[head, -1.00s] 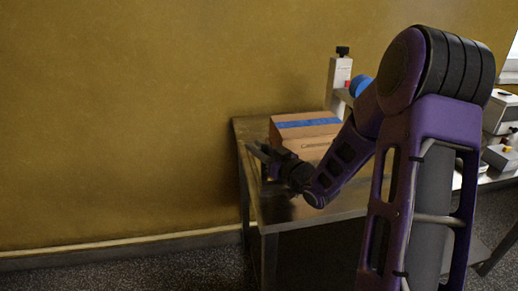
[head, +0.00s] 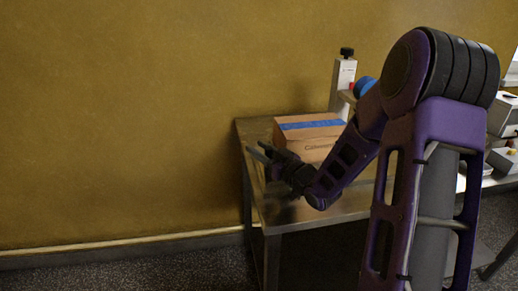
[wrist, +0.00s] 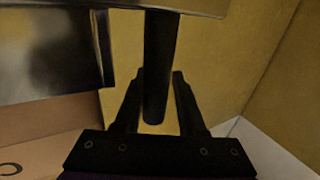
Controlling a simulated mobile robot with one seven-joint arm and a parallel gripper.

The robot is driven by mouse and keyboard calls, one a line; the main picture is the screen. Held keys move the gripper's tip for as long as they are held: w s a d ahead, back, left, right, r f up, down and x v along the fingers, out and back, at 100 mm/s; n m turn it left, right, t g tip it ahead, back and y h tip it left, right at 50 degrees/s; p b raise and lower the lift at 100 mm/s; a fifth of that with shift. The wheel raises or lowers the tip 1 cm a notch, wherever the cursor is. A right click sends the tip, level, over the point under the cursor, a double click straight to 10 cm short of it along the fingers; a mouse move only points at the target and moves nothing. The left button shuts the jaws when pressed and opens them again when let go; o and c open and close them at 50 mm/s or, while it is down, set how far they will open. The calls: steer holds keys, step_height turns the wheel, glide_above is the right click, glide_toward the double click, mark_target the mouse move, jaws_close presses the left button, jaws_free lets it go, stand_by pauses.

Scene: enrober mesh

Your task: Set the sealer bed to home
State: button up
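The likely sealer shows in the head view as a pale column (head: 341,83) with a black knob on top, standing behind a cardboard box (head: 308,142) with blue tape. My arm hides much of its lower part, and I cannot make out the bed's position. My gripper (head: 257,153) is at the left end of the metal table, left of the box. In the wrist view my gripper (wrist: 157,98) has its two dark fingers apart. A dark upright bar (wrist: 161,55) shows between them, with its lower end near the palm. I cannot tell whether they touch it.
The metal table (head: 326,212) has bare surface in front of the box. A yellow wall (head: 120,110) stands close behind it. Pale equipment (head: 503,115) stands at the far right. In the wrist view, a metal panel (wrist: 45,55) is close at the upper left.

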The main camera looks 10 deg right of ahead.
steer(key=shift+d, duration=0.1)
steer(key=p+v, duration=0.2)
steer(key=v, duration=1.5)
steer(key=shift+s, duration=0.2)
